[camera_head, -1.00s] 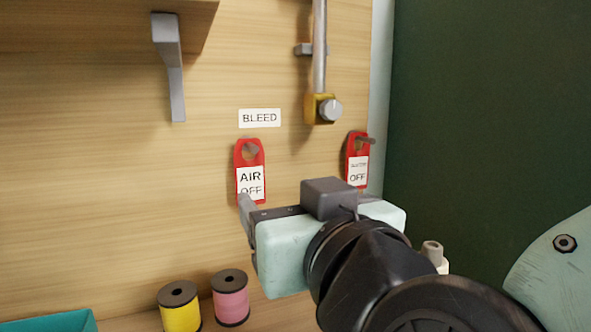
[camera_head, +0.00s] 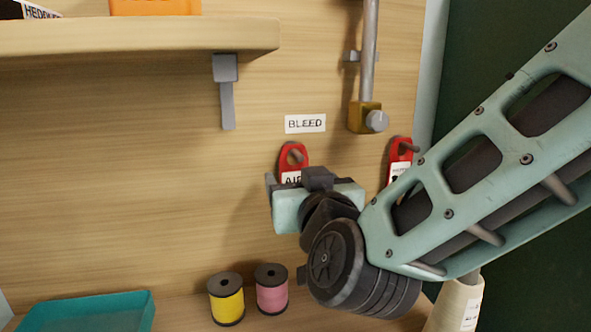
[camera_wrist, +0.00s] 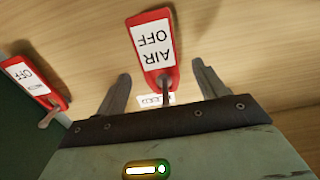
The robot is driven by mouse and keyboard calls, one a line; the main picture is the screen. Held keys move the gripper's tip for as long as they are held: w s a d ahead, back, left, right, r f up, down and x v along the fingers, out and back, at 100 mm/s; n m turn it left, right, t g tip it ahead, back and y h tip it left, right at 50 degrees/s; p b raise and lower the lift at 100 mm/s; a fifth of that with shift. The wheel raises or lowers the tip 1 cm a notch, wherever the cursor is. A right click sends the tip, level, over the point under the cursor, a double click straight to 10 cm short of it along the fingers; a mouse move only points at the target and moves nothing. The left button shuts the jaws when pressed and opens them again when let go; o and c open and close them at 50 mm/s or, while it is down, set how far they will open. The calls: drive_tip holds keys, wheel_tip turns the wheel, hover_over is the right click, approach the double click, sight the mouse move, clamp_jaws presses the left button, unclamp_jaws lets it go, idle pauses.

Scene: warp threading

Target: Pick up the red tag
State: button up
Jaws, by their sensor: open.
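A red tag (camera_head: 293,155) with a white "AIR OFF" label hangs from a peg on the wooden back panel. The same red tag shows in the wrist view (camera_wrist: 156,66), upside down, between my two spread fingers. My gripper (camera_wrist: 163,88) is open, with a finger on each side of the AIR OFF tag and nothing clamped. In the head view my gripper hides the tag's lower part.
A grey pipe with a brass valve (camera_head: 364,117) runs down the panel above and between the tags. A BLEED label (camera_head: 305,124) is above the AIR OFF tag. Yellow (camera_head: 227,301) and pink (camera_head: 271,290) spools and a teal tray (camera_head: 95,311) are below left. A shelf (camera_head: 140,37) juts out above.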

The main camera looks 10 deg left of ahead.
drive_tip(key=shift+x, duration=1)
drive_tip(key=c, duration=1.1)
drive_tip(key=shift+o, duration=0.2)
drive_tip(key=shift+r, duration=0.15)
drive_tip(key=shift+r+b, duration=0.3)
drive_tip(key=shift+r, duration=0.15)
drive_tip(key=b+v, duration=0.5)
drive_tip(key=v, duration=1.3)
